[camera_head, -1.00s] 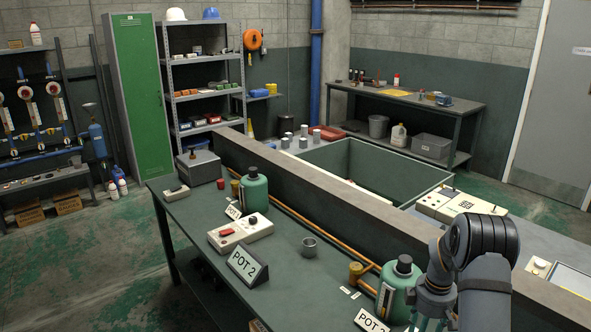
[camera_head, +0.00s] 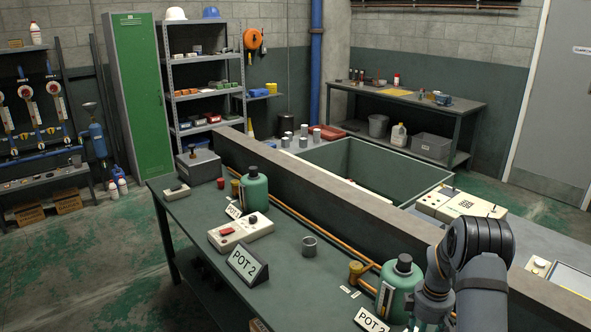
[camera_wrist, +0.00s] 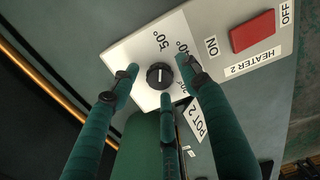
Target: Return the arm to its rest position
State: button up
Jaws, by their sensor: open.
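My gripper (camera_wrist: 160,82) has three teal fingers. They are open and spread around a black dial (camera_wrist: 160,76) in the wrist view, with nothing held between them. The dial sits on a white panel marked 50° and 40°, on a box labelled HEATER 2 (camera_wrist: 253,63). Whether any finger touches the dial cannot be told. In the head view my arm (camera_head: 478,255) is bent at the lower right, beside a green canister (camera_head: 397,285). The fingertips are cut off there by the bottom edge.
A red ON/OFF switch (camera_wrist: 253,32) is on the heater box. A low wall (camera_head: 300,185) runs behind the bench.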

jog(key=shift+w+m, duration=0.1)
jog(key=shift+m, duration=0.6)
jog(key=m, duration=0.3)
jog(key=shift+m+p, duration=0.3)
jog(key=shift+m, duration=0.1)
jog(key=m+p, duration=0.1)
jog(key=m, duration=0.5)
jog(key=shift+r+p, duration=0.1)
jog(key=shift+p, duration=0.3)
jog(key=m+p, duration=0.1)
jog(key=m, duration=0.2)
jog(key=shift+m+p, duration=0.4)
jog(key=m+p, duration=0.2)
jog(key=m, duration=0.1)
jog(key=shift+r+m, duration=0.1)
jog(key=shift+m, duration=0.2)
jog(key=m+p, duration=0.2)
jog(key=m, duration=0.1)
jog(key=shift+f+m+p, duration=0.2)
jog(key=shift+m+p, duration=0.4)
jog(key=shift+m, duration=0.2)
jog(key=shift+d, duration=0.15)
